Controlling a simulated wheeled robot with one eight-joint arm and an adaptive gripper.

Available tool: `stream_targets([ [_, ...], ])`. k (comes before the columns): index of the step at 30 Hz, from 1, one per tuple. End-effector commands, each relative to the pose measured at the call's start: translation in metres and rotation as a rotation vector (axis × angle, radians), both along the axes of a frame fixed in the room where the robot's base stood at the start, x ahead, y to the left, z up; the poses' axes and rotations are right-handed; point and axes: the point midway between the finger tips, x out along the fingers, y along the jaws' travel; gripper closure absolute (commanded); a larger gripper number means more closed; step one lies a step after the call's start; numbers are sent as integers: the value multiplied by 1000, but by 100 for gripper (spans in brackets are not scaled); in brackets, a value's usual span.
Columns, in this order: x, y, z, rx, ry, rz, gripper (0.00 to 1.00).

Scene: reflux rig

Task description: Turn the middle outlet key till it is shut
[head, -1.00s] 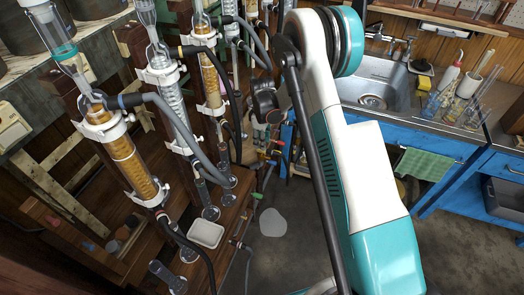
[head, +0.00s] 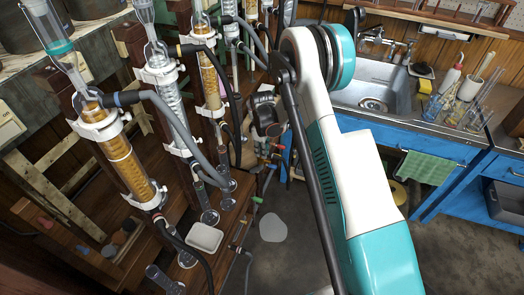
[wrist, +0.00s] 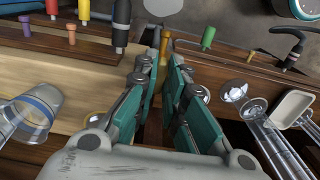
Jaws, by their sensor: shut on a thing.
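In the wrist view, my gripper (wrist: 167,48) has its teal-padded fingers nearly together around a small orange-yellow key (wrist: 166,44) at the front edge of the wooden bench. The fingertips hide part of this key, so its exact angle cannot be told. A green key (wrist: 208,37) stands to its right along the same edge, and a black fitting (wrist: 121,25) to its left. In the head view my wrist (head: 266,115) is low beside the rig, and my fingertips are not clear there. A green key (head: 257,199) shows nearer along the bench edge.
Glass columns with amber filling (head: 127,160) and grey hoses (head: 180,130) stand close on the left. A white dish (head: 205,237) sits on the bench. In the wrist view a glass beaker (wrist: 38,105) stands left of my fingers. A sink (head: 375,95) is at the back right.

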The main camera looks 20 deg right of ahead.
Motion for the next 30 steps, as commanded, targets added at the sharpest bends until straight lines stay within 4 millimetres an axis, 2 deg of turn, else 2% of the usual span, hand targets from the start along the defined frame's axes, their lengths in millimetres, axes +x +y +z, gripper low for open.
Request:
stream_targets([
  [8, 0, 0, 0, -1, -1, -33, 100],
  [14, 0, 0, 0, -1, -1, -132, 100],
  [30, -1, 2, 0, -1, -1, -621, 100],
])
